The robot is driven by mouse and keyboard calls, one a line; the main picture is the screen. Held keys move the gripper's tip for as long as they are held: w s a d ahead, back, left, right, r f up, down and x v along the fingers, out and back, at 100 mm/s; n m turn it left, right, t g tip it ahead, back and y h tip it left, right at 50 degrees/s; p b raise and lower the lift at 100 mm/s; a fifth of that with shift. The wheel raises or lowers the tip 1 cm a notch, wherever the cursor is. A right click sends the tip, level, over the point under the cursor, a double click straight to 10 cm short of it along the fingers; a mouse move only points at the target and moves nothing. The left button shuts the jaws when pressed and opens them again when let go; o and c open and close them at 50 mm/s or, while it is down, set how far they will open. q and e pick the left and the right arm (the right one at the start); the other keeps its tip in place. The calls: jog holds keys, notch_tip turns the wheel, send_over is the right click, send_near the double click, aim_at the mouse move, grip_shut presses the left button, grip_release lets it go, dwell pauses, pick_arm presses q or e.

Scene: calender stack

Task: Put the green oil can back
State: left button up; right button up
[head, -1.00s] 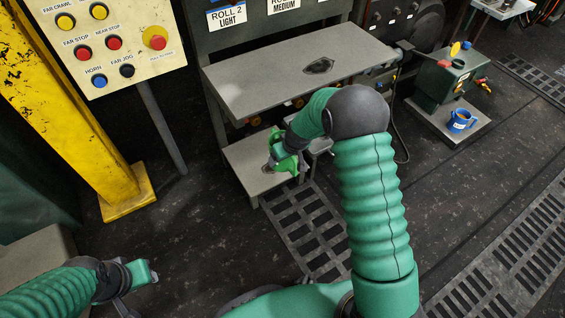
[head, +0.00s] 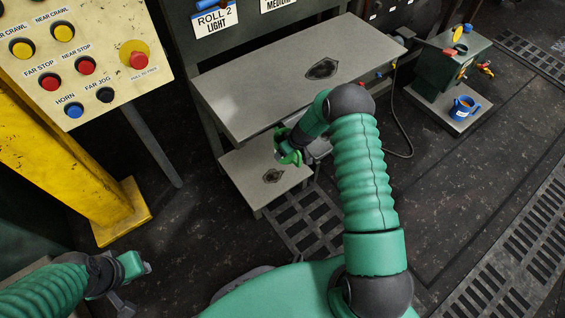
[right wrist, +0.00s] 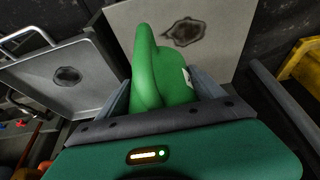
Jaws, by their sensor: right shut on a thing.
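My right gripper (head: 290,152) is shut on the green oil can (head: 283,146), which is partly hidden by the wrist in the head view. In the right wrist view the can (right wrist: 165,75) sits between the two fingers (right wrist: 160,98), its rounded green body and a small white label showing. The can is over the back part of the low grey shelf (head: 238,170) and looks clear of it. A dark stain (head: 273,176) shows on that shelf. The upper grey bench top (head: 240,95) has another dark stain (head: 322,69). My left gripper (head: 128,282) is at the lower left, away from the bench; its jaws are unclear.
A button panel (head: 85,60) on a yellow post (head: 75,165) stands at the left. A blue mug (head: 463,108) and a green machine box (head: 452,72) are on a base at the right. Floor grates (head: 310,220) lie in front of the shelf.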

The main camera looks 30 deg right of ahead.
jog(key=shift+o, duration=0.2)
notch_tip(320, 180, down, 10)
jog(key=b, duration=0.5)
jog(key=shift+r, duration=0.3)
jog(key=shift+c, duration=0.2)
jog(key=shift+f, duration=0.1)
